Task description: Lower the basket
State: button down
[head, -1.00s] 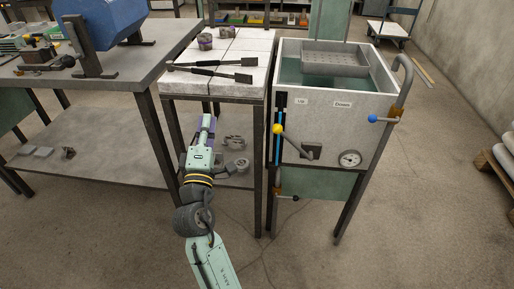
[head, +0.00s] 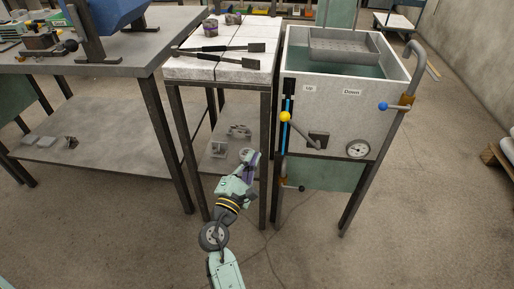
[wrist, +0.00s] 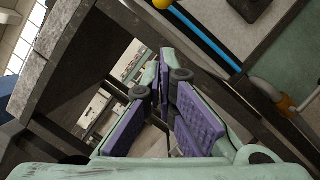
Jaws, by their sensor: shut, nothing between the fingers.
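The grey basket (head: 345,45) sits high in the tank (head: 340,105), over the green liquid (head: 305,67). The tank's front has an "Up" label (head: 309,88) on the left and a "Down" label (head: 352,92) on the right. A lever with a yellow knob (head: 285,117) is on the front left; the knob also shows at the top of the wrist view (wrist: 162,3). My gripper (head: 254,160) is shut and empty, left of and below the yellow knob and apart from it. Its purple-padded fingers (wrist: 163,78) fill the middle of the wrist view.
A white-topped table (head: 222,66) with dark tongs (head: 215,49) stands left of the tank. Its legs and lower shelf are close to my gripper. A blue-knobbed valve (head: 384,106) and a gauge (head: 357,149) are on the tank's right side. The floor in front is clear.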

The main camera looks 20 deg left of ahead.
jog(key=w, duration=0.3)
jog(key=w+r+p, duration=0.1)
jog(key=w, duration=0.1)
jog(key=w+r+p, duration=0.1)
jog(key=w, duration=0.2)
jog(key=shift+w+a+r, duration=0.1)
jog(key=shift+w, duration=0.25)
jog(key=shift+w+d+r+p, duration=0.55)
jog(key=shift+w+d+r, duration=0.3)
jog(key=shift+w+d, duration=0.15)
jog(key=shift+w, duration=0.05)
jog(key=shift+r, duration=0.1)
